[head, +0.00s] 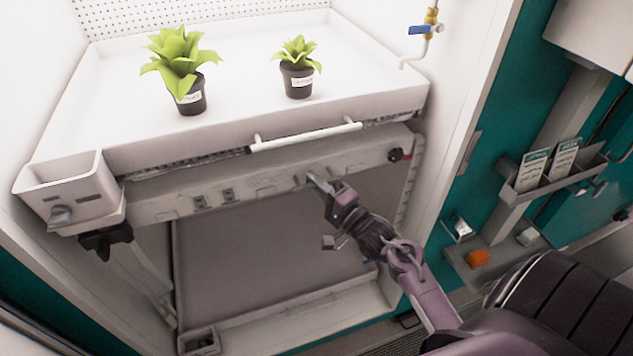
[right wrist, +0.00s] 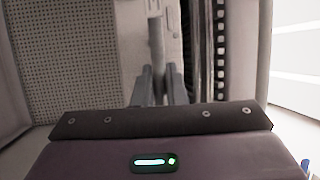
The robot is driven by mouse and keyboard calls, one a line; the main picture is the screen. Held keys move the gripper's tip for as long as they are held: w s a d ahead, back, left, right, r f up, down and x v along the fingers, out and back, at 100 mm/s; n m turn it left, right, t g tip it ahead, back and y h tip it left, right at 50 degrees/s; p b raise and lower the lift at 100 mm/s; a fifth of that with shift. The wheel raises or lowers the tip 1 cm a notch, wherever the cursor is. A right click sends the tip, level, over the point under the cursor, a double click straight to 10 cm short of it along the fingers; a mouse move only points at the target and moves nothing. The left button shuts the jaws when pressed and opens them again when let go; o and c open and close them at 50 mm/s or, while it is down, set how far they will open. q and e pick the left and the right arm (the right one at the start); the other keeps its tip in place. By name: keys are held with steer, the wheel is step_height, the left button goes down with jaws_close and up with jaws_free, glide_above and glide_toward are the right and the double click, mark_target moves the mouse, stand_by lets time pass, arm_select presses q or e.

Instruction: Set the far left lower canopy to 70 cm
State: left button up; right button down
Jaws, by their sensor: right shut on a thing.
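The lower canopy (head: 165,208) is a long pale bar, slightly tilted in the head view, under the white plant tray. A dark knob (head: 396,155) sits at its right end, beside a small red mark. My right gripper (head: 318,182) is at the front of the bar, right of its middle. In the right wrist view its fingers (right wrist: 158,88) are shut on a slim grey handle (right wrist: 156,38), which stands out from a pale panel. The fingers hide part of the handle. The height figures are too small to read. My left gripper is not in view.
Two potted plants (head: 190,95) (head: 298,82) stand on the white tray (head: 110,150), which has a white rail handle (head: 305,137) in front. A notched upright strip (right wrist: 220,60) runs beside the handle. A grey panel (head: 250,260) lies below the canopy. A card rack (head: 550,180) is at right.

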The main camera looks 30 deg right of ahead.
steer(key=shift+r, duration=0.35)
steer(key=c, duration=1.5)
jaws_free()
steer(key=shift+f, duration=0.1)
steer(key=shift+s+f, duration=0.15)
steer(key=shift+s, duration=0.1)
steer(key=b+v, duration=0.2)
steer(key=v, duration=0.5)
steer(key=shift+s+d, duration=0.1)
steer(key=shift+s, duration=0.1)
